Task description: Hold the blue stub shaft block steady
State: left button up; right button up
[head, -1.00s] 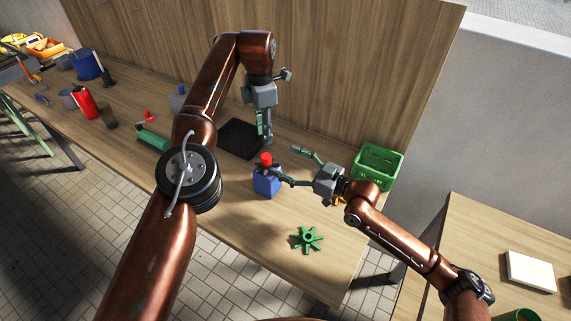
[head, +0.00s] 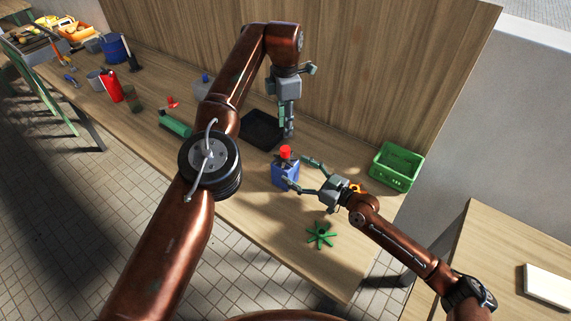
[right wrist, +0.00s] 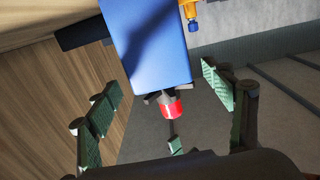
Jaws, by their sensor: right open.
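The blue stub shaft block (head: 286,176) stands on the wooden table, with a red cap (head: 285,152) on top. My right gripper (head: 296,170) is open, one finger on the near side of the block and the other behind its right side. In the right wrist view the blue block (right wrist: 150,45) and the red cap (right wrist: 172,107) show between the spread fingers (right wrist: 160,105); a gap shows on both sides. My left gripper (head: 288,134) hangs pointing down behind the block, beside the black tray (head: 262,130). Whether its fingers are open cannot be made out.
A green spoked part (head: 321,235) lies in front, near the table edge. A green crate (head: 395,166) stands at the back right. A wooden panel rises behind.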

aim_at(285, 164)
jog(key=shift+x, duration=2.5)
jog(key=shift+c, duration=0.3)
